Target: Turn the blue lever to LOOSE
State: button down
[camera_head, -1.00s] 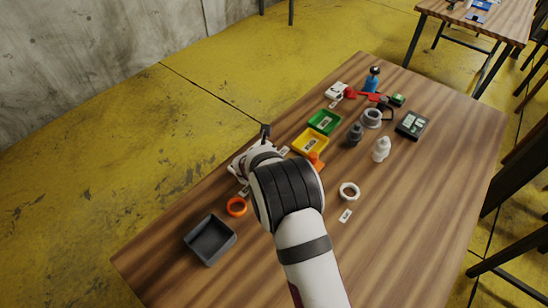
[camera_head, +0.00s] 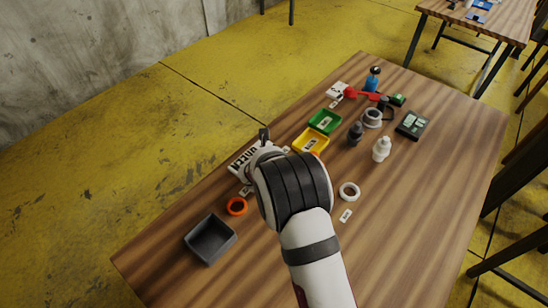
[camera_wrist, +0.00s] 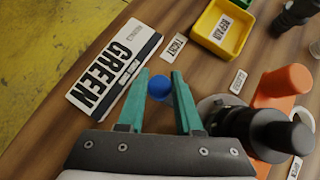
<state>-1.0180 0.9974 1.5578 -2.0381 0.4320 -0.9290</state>
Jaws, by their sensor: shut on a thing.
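The blue lever shows as a round blue knob (camera_wrist: 159,87) between the teal fingers of my gripper (camera_wrist: 160,75) in the wrist view. The fingers are shut on it, one on each side. The lever's arm and pivot are not clearly visible. A small TIGHT label (camera_wrist: 174,46) lies just beyond the fingertips. Another small white label (camera_wrist: 238,82), hard to read but possibly LOOSE, lies to the right of the fingers. In the head view my own wrist hides the lever and the fingertips.
A white card reading GREEN (camera_wrist: 112,68) lies left of the fingers. A yellow REPAIR tray (camera_wrist: 204,29) is beyond. An orange part (camera_wrist: 284,84) and dark cylindrical parts (camera_wrist: 275,134) stand close on the right.

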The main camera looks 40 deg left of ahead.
jog(key=shift+s+d+r+n+g+y, duration=0.1)
jog(key=shift+s+d+n+g+y, duration=0.1)
jog(key=shift+s+n+g+y, duration=0.85)
jog(key=shift+s+n+t, duration=0.15)
jog(key=shift+n+t, duration=0.2)
jog(key=c, duration=0.6)
grip_release()
jog(key=v, duration=1.5)
jog(key=shift+s+d+r, duration=0.1)
jog(key=shift+s+r, duration=0.15)
jog(key=shift+s, duration=0.1)
